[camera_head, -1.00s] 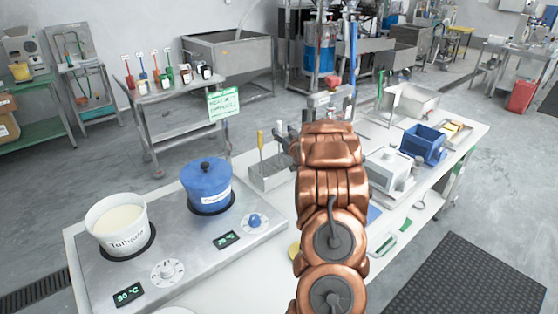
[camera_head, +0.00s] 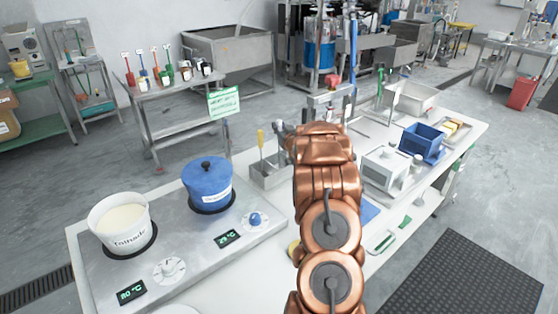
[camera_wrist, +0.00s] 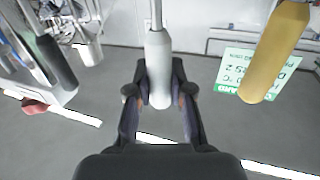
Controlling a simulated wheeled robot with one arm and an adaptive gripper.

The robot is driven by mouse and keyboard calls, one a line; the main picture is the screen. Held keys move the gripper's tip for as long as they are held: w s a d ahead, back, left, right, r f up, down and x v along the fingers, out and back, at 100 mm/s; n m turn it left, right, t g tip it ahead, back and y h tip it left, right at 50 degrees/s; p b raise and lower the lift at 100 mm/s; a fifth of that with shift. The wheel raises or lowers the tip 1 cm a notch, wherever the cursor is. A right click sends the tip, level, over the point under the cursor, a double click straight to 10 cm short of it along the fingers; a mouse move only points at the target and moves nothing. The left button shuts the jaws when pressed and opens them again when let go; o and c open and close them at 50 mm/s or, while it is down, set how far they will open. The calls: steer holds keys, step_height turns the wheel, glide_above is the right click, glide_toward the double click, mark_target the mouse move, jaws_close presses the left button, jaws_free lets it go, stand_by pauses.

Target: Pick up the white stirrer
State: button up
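The white stirrer's pale handle (camera_wrist: 158,72) stands between the two fingers of my gripper (camera_wrist: 159,78) in the wrist view, with its thin shaft at the top of the picture. The fingers are apart, one on each side of the handle, close to it; I cannot tell whether they touch it. In the head view my gripper (camera_head: 283,140) is partly hidden by my arm, beside the metal tool holder (camera_head: 266,176). I cannot make out the white stirrer in the head view.
A yellow-handled tool (camera_wrist: 274,52) is right of the white one; it stands in the holder in the head view (camera_head: 260,139). A hotplate (camera_head: 185,245) carries a white pot (camera_head: 122,232) and a blue lidded pot (camera_head: 206,185).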

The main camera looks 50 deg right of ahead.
jaws_close()
steer(key=shift+r, duration=0.1)
